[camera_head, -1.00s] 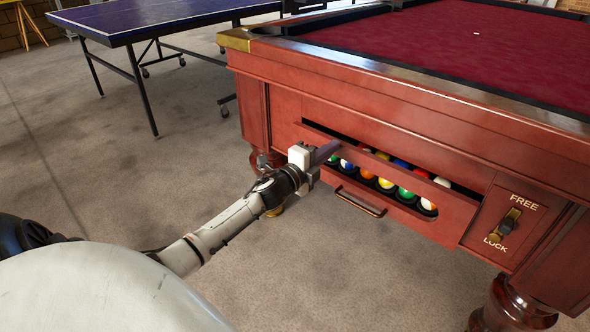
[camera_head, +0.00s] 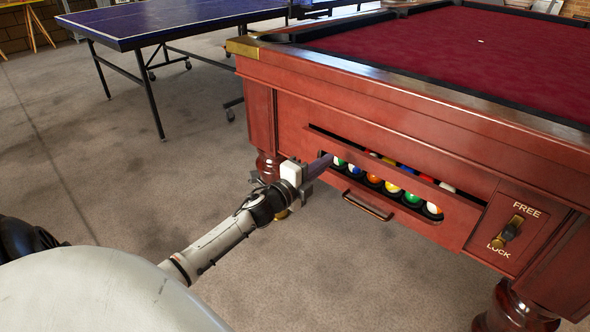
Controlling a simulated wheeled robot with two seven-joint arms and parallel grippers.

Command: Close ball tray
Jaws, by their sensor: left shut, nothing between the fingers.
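The ball tray is set in the side of the red-brown pool table (camera_head: 400,100). Its wooden front (camera_head: 452,232) has a brass-coloured bar handle (camera_head: 367,206) low on it. Several coloured balls (camera_head: 392,188) show in rows through the long slot, so the tray looks open, though how far out it sits I cannot tell. My left gripper (camera_head: 323,166) is shut and empty at the left end of the slot, up and left of the handle. Whether its fingertips touch the wood I cannot tell. My right gripper is out of view.
A FREE/LOCK switch (camera_head: 511,229) is on the panel right of the tray. A table leg (camera_head: 514,312) stands below it. A blue table-tennis table (camera_head: 165,22) is behind at the upper left. The carpet (camera_head: 110,170) to the left is clear.

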